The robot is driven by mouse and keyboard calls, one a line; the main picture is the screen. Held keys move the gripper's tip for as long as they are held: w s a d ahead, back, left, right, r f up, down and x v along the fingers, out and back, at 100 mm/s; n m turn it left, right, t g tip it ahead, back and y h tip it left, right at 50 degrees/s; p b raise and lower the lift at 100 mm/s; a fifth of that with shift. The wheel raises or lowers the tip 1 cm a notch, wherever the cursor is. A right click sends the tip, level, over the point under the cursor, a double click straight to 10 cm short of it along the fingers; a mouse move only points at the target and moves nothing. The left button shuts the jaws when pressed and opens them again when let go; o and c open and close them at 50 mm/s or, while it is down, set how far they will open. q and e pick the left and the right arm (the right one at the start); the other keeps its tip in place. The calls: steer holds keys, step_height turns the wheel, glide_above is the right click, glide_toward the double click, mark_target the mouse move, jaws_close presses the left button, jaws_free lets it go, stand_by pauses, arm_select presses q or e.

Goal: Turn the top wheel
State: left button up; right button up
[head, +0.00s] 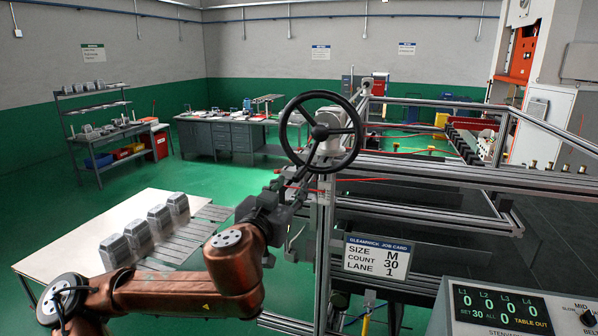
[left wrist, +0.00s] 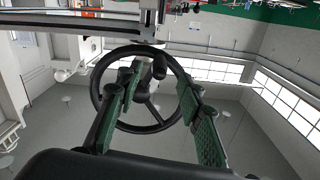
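The top wheel (head: 320,132) is a black spoked handwheel in the head view, mounted at the upper corner of the metal frame. My left gripper (head: 303,172) is at the wheel's lower left side, its fingers pointing up toward the rim. In the left wrist view the wheel (left wrist: 150,131) lies ahead of the fingers, with a black knob near its top. The green-padded fingers of my left gripper (left wrist: 160,85) are spread apart, with part of the wheel seen between them. I cannot tell whether a finger touches the rim. My right gripper is not in view.
The metal frame (head: 324,255) stands below and right of the wheel. A job card (head: 377,257) and a counter panel (head: 500,308) are at the lower right. Workbenches stand far behind.

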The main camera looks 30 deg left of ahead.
mark_target(300, 176)
arm_select(q)
steer(key=p+x, duration=0.2)
steer(key=x, duration=0.4)
steer(key=shift+a+r, duration=0.1)
steer(key=shift+r, duration=0.1)
steer(key=shift+w+a+f, duration=0.1)
steer(key=shift+w+a, duration=0.05)
steer(key=shift+w, duration=0.55)
steer(key=shift+c, duration=0.4)
jaws_close()
